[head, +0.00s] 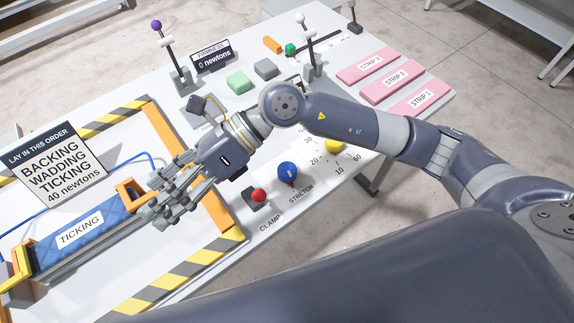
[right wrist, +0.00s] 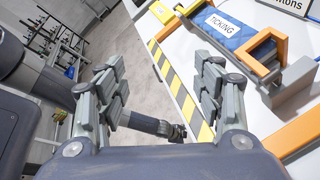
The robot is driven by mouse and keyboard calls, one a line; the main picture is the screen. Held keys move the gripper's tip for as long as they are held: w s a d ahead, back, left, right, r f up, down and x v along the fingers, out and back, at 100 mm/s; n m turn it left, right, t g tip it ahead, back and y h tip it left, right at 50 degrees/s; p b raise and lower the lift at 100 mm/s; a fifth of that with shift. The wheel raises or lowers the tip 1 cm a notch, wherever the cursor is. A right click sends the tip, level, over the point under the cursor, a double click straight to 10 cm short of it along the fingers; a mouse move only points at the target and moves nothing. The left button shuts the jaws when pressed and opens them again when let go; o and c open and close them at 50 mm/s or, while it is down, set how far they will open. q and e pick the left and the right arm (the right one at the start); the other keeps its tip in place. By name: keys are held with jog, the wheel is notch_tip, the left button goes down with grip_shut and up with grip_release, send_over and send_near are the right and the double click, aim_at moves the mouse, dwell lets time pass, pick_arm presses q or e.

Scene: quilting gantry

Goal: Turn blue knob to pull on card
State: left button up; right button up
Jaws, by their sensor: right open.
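The blue knob (head: 287,171) sits on the front edge of the table above the word STRETCH, upright and uncovered. The card (head: 50,163) stands at the left and reads backing, wadding, ticking, 40 newtons. A black firmness display (head: 212,58) reads 0 newtons. My right gripper (head: 167,203) is open and empty, left of the blue knob, over the frame by the orange clamp at the end of the blue ticking strip (head: 85,228). In the right wrist view its two fingers (right wrist: 163,95) are spread apart. The blue knob is not in that view. My left gripper is not in view.
A red knob (head: 258,195) marked CLAMP is left of the blue knob. A yellow knob (head: 335,146) beside dial numbers is partly behind my right arm. Pink strips (head: 390,80) lie at the right. Levers (head: 178,65) stand at the back.

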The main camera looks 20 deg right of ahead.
jog(key=w+d+f+n+t+h, duration=0.1)
jog(key=w+d+f+n+h, duration=0.1)
jog(key=w+d+f+h, duration=0.4)
jog(key=t+h, duration=0.2)
jog(key=h, duration=0.5)
send_near(287, 169)
notch_tip(287, 169, down, 9)
jog(key=p, duration=0.3)
jog(key=shift+s+a, duration=0.1)
jog(key=shift+s, duration=0.05)
jog(key=c, duration=1)
